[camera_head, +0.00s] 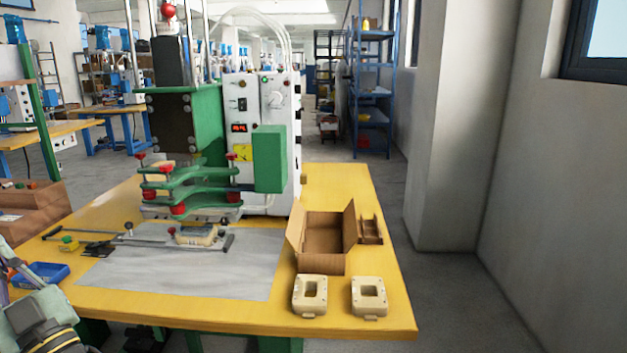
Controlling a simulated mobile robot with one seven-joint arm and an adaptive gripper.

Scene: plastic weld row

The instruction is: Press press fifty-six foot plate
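A green and white press (215,140) stands on a yellow table in the middle of the view. Its white cabinet carries a small red display, too small to read for certain. A dark object (146,338) shows low under the table's front edge at the left; it may be a foot plate, but I cannot tell. My gripper (10,268) is at the lower left edge, beside the table's front left corner. It is partly cut off, so its fingers cannot be made out. It is apart from the dark object.
The yellow table (345,322) holds an open cardboard box (322,240), two cream plastic housings (310,296) and a blue tray (42,275). A wooden crate (35,208) stands at the left. Free floor (455,300) runs between table and right wall.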

